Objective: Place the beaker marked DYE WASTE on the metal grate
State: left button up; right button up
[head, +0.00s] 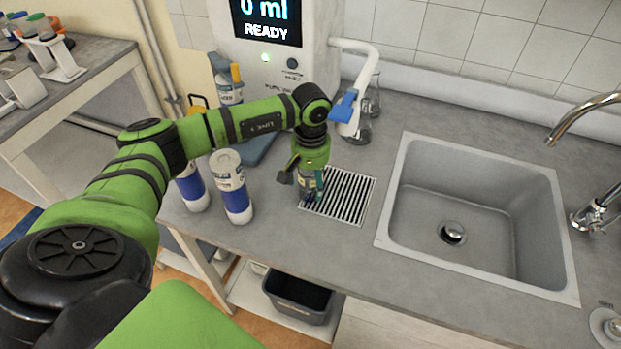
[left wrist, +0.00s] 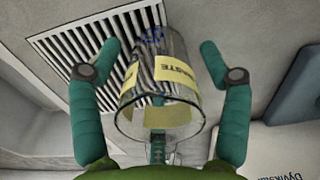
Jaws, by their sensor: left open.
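The beaker (left wrist: 157,98) is clear glass with a yellow label on which "WASTE" can be read, in the left wrist view. It stands between the spread fingers of my left gripper (left wrist: 160,52), with a gap at each side. The metal grate (left wrist: 62,42) is slatted and lies under and beside the beaker; the beaker's base is at the grate's edge, and I cannot tell whether it is fully on it. In the head view my left gripper (head: 308,186) is low over the left part of the grate (head: 346,196) and mostly hides the beaker.
Two white-and-blue bottles (head: 232,188) stand left of the gripper. A sink (head: 470,210) with a tap (head: 592,214) is to the right. A dispenser (head: 275,62) reading READY stands behind, with a glass flask (head: 362,130) near its spout. The counter in front of the grate is clear.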

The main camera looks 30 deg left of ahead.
pick_arm(q)
jog(key=shift+r, duration=0.45)
notch_tip(320, 180, up, 11)
jog(key=b, duration=0.4)
jog(key=shift+r, duration=0.2)
jog(key=shift+s, duration=0.1)
